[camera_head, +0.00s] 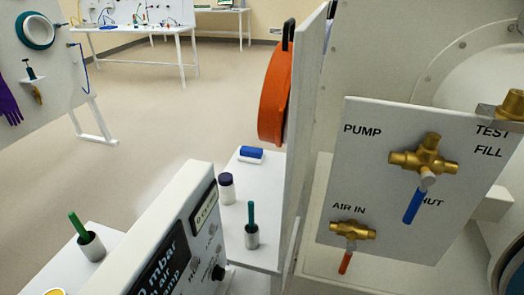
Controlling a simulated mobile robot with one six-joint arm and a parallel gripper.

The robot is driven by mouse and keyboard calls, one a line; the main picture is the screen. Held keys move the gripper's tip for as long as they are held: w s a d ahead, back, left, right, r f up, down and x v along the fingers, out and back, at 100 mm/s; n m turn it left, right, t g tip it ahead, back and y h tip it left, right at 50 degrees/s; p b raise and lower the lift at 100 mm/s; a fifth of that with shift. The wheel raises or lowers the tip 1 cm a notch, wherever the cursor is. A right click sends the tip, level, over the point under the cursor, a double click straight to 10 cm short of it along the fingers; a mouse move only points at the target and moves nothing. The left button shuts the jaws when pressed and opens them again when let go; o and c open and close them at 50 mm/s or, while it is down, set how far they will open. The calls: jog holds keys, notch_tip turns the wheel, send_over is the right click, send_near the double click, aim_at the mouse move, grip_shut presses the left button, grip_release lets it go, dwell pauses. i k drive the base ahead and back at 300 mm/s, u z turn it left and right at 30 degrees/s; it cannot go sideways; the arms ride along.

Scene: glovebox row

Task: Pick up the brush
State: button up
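No brush can be told for certain. A small blue-topped block with a white lower part (250,154) lies on the white shelf at the centre; it could be a brush or an eraser. Another holder with a tilted green stick (85,238) stands at the lower left. Whether either stick is a brush handle, I cannot tell. My gripper is not in view.
A white jar with a dark lid (227,188) stands near the block. A grey instrument box (175,240) rises in front. An upright panel with an orange round cover (278,95) and a valve panel (400,190) bound the right. Open floor (145,130) lies left.

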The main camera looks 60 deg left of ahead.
aim_at(83, 233)
jog(key=u, duration=2.9)
jog(key=k, duration=1)
jog(key=u, duration=0.45)
jog(key=i, duration=1)
jog(key=u, duration=1.05)
